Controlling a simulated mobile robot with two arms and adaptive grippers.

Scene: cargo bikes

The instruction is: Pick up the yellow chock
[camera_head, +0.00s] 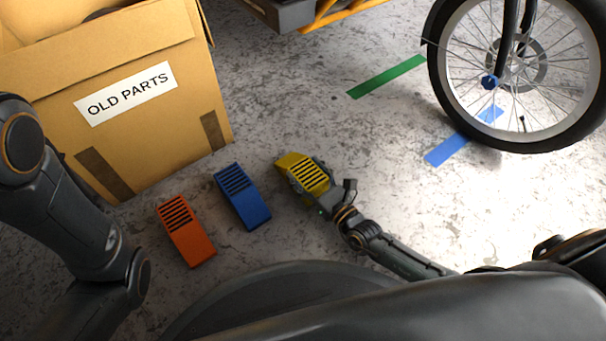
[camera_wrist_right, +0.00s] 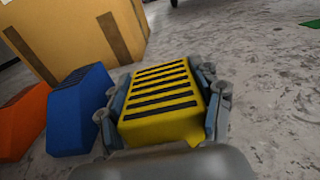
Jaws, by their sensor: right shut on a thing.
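The yellow chock (camera_head: 300,172) has dark ribs on its top and sits near the middle of the head view. My right gripper (camera_head: 309,172) is shut on it, with a finger on each side. In the right wrist view the yellow chock (camera_wrist_right: 160,105) fills the space between the fingers of the right gripper (camera_wrist_right: 163,98). I cannot tell whether the chock touches the floor or is slightly above it. My left arm shows at the left of the head view, but its gripper is not in view.
A blue chock (camera_head: 242,196) and an orange chock (camera_head: 187,231) lie on the floor left of the yellow one. A cardboard box (camera_head: 150,135) labelled OLD PARTS stands behind them. A bike wheel (camera_head: 440,75) is at upper right, near green tape (camera_head: 386,76) and blue tape (camera_head: 446,150).

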